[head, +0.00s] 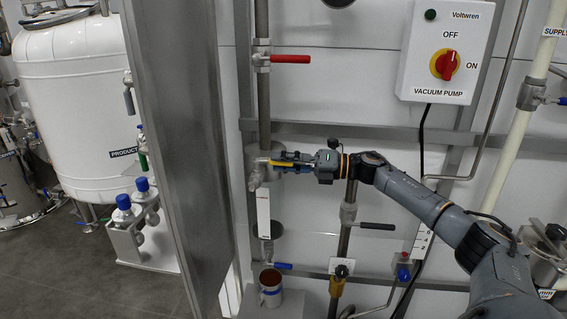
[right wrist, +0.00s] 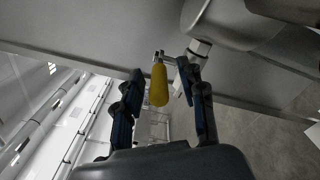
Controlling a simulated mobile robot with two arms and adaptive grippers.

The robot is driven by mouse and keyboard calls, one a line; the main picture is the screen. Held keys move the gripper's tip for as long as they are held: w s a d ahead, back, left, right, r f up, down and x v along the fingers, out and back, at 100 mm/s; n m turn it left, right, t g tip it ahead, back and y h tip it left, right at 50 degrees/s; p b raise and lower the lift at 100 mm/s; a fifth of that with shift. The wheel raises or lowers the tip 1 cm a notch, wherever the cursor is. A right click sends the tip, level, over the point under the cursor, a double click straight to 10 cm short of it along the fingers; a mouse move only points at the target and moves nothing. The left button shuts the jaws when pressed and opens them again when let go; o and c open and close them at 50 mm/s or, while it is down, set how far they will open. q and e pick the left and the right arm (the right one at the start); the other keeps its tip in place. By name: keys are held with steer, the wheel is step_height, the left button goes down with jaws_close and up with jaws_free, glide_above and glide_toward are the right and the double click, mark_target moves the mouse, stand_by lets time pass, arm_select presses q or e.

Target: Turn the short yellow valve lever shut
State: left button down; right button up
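The short yellow valve lever (right wrist: 159,85) is in the middle of the right wrist view, between the two fingers of my right gripper (right wrist: 162,100). The fingers are spread and a gap shows on each side of the lever. In the head view the yellow lever (head: 283,164) shows at the valve beside the vertical pipe, partly covered by the fingers of my right gripper (head: 288,162). The lever points right, toward the gripper. My left gripper is not in view.
A red lever (head: 290,59) sits above on the same pipe. A blue lever (head: 284,266) and a cup (head: 270,287) are below. A black lever (head: 377,226) is on the pipe to the right. A metal post (head: 187,140) stands to the left.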

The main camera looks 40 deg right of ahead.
steer(key=v, duration=1.2)
stand_by(0.6)
